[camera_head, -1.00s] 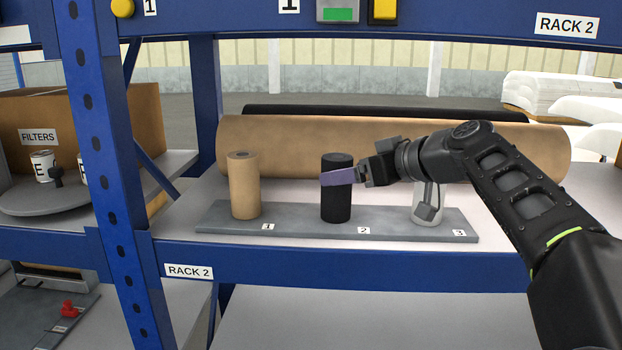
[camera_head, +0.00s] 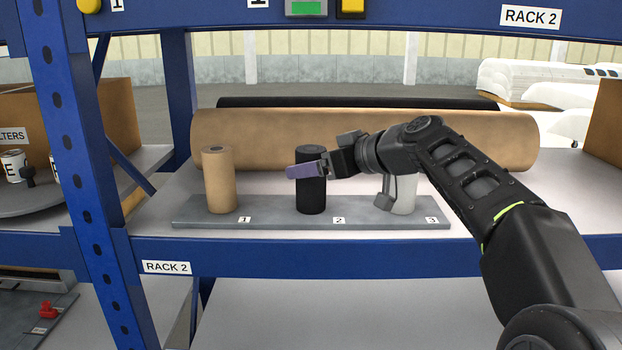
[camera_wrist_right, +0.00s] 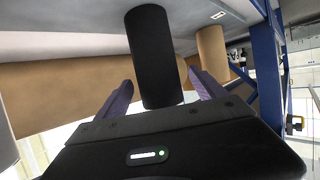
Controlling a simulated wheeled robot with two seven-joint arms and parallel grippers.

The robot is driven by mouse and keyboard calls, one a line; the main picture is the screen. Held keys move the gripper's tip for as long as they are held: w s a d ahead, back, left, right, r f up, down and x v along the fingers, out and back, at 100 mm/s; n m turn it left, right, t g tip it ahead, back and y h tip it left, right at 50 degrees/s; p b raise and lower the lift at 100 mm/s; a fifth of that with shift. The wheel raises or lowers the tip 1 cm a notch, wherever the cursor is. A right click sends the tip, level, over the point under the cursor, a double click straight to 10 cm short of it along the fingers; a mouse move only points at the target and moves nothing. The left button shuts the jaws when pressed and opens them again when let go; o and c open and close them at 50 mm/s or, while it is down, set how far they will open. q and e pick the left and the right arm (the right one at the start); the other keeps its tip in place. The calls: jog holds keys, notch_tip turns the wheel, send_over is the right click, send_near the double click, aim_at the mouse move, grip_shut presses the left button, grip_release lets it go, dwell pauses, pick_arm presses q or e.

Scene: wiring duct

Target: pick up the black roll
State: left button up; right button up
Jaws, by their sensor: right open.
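The black roll (camera_head: 311,196) stands upright on the grey strip (camera_head: 285,220) at the place marked 2. It also shows in the right wrist view (camera_wrist_right: 153,58), where it lies between the two spread purple fingers. My right gripper (camera_head: 305,170) reaches in from the right at the upper part of the roll, and one finger covers some of it in the head view. In the wrist view the gripper (camera_wrist_right: 160,95) is open, with a gap visible on each side of the roll. My left gripper is not in view.
A brown roll (camera_head: 219,182) stands at place 1. A pale roll (camera_head: 404,195) at place 3 is partly hidden behind my arm. A long brown roll (camera_head: 270,140) lies behind them. A blue rack post (camera_head: 75,150) stands at the left, and a blue beam (camera_head: 400,257) runs along the shelf front.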

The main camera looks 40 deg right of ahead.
jog(key=p+x, duration=0.1)
jog(key=x, duration=0.1)
jog(key=p+x, duration=0.1)
jog(key=shift+w+d, duration=0.1)
jog(key=shift+w, duration=0.35)
jog(key=shift+w+f, duration=0.25)
jog(key=shift+w, duration=0.2)
jog(key=shift+c, duration=0.3)
jog(key=c, duration=1.4)
jog(key=shift+r, duration=0.15)
notch_tip(320, 180, up, 12)
jog(key=shift+f+p, duration=0.1)
jog(key=shift+p, duration=0.7)
jog(key=s+d+b, duration=0.2)
jog(key=s+b, duration=0.4)
jog(key=s, duration=1.2)
